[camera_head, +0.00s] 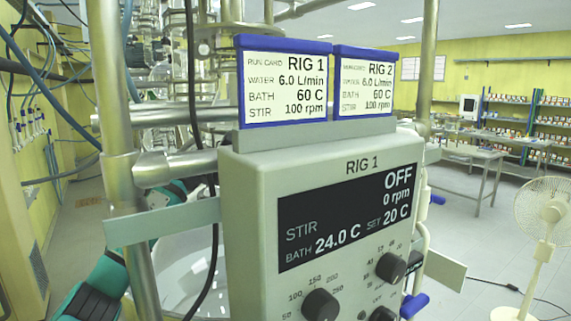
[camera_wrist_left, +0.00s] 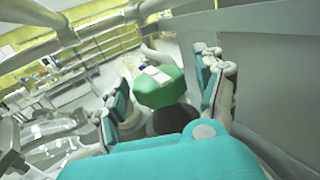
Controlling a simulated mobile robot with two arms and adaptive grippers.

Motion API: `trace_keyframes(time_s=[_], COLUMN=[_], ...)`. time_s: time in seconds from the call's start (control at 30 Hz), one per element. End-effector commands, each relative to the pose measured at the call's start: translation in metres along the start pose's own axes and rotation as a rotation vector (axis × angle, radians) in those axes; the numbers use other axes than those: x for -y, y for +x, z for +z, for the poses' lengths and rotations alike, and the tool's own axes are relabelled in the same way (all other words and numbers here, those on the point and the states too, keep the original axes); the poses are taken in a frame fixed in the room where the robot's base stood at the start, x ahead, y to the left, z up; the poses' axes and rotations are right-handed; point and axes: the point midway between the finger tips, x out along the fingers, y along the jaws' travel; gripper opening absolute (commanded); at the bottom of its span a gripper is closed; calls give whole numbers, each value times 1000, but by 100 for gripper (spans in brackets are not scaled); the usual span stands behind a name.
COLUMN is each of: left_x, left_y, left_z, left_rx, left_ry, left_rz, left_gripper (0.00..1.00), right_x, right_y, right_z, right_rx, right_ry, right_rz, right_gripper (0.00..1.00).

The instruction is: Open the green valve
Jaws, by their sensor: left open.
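The green valve (camera_wrist_left: 158,92) shows in the left wrist view as a faceted green knob with a small white and blue piece on top. My left gripper (camera_wrist_left: 165,92) is open, with one teal-padded finger on each side of the knob. A gap shows between the knob and each finger, wider on the right. In the head view my teal and dark left arm reaches in at lower left, behind a metal post and the control box; the valve is hidden there. My right gripper is in neither view.
The RIG 1 control box (camera_head: 340,230) fills the middle of the head view, its display reading OFF, with blue-edged RIG 1 (camera_head: 287,85) and RIG 2 (camera_head: 366,85) cards on top. Metal posts (camera_head: 120,190) and black cables stand close. A fan (camera_head: 540,225) stands on open floor at right.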

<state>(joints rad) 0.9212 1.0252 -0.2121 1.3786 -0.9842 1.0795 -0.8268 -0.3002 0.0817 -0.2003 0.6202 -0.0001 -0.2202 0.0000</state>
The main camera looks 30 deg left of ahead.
Motion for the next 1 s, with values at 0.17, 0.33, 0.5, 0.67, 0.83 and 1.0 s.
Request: trace_keyframes(time_s=[0.17, 0.33, 0.5, 0.67, 0.83, 1.0], left_x=[0, 0, 0, 0, 0, 0], left_y=[0, 0, 0, 0, -1, -1], left_z=[-1, -1, 0, 0, -1, -2], left_rx=[0, -1, 0, 0, 0, -1], left_ry=[0, 0, 0, 0, 1, 4], left_rz=[0, 1, 1, 1, 18, 75], left_gripper=[71, 51, 29, 13, 13, 13], right_x=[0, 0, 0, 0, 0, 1], right_y=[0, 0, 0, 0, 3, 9], right_z=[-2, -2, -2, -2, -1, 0], right_rx=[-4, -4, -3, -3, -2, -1], right_ry=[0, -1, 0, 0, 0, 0], right_rz=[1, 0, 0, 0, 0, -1], right_gripper=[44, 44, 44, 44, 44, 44])
